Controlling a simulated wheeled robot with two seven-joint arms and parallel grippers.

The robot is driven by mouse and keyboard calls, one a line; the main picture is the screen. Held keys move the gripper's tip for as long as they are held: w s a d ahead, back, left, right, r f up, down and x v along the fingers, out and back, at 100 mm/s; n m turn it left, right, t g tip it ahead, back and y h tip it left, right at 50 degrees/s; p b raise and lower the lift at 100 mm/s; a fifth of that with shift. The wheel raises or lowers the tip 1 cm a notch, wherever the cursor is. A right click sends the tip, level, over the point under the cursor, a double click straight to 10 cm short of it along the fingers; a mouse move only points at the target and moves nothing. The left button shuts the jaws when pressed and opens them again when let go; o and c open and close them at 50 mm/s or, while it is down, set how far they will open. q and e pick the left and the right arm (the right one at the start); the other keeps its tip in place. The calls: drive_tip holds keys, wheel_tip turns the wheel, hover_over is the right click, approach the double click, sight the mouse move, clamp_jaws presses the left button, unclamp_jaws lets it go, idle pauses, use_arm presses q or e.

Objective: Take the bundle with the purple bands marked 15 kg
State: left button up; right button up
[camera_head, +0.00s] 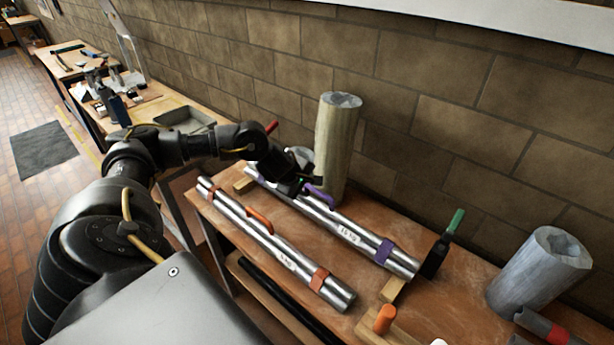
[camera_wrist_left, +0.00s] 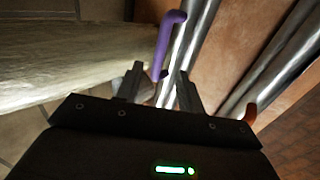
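The bundle with purple bands (camera_head: 340,226) is a set of shiny metal tubes lying on the workbench, with a 15 kg label and a purple handle (camera_head: 318,195) near its far end. The handle also shows in the left wrist view (camera_wrist_left: 165,45), rising past the fingers. My left gripper (camera_head: 306,186) is at this handle, over the bundle. In the left wrist view its fingers (camera_wrist_left: 162,88) stand apart, with the handle's lower end between them and a gap visible. Part of the bundle's far end is hidden by my left arm. My right gripper is out of view.
A similar bundle with orange bands (camera_head: 275,243) lies alongside, nearer to me. A pale upright column (camera_head: 338,150) stands close behind my left gripper. A dark tool with a green top (camera_head: 440,245), an orange-topped peg (camera_head: 385,318) and a grey cylinder (camera_head: 540,270) stand to the right.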

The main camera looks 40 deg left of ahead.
sight(319, 191)
use_arm(q)
drive_tip(key=b+x, duration=0.3)
drive_tip(key=x, duration=0.3)
drive_tip(key=shift+f, duration=0.15)
drive_tip(key=shift+b+x, duration=0.6)
drive_tip(key=shift+x, duration=0.35)
drive_tip(key=shift+w, duration=0.1)
clamp_jaws()
drive_tip(key=shift+w+r, duration=0.1)
drive_tip(key=shift+r, duration=0.15)
drive_tip(key=shift+w+r+p, duration=0.1)
drive_tip(key=shift+r+p, duration=0.35)
drive_tip(key=shift+r, duration=0.2)
drive_tip(key=shift+r+p, duration=0.85)
drive_tip(key=shift+r, duration=0.65)
drive_tip(key=shift+r+p, duration=0.7)
drive_tip(key=shift+r, duration=0.6)
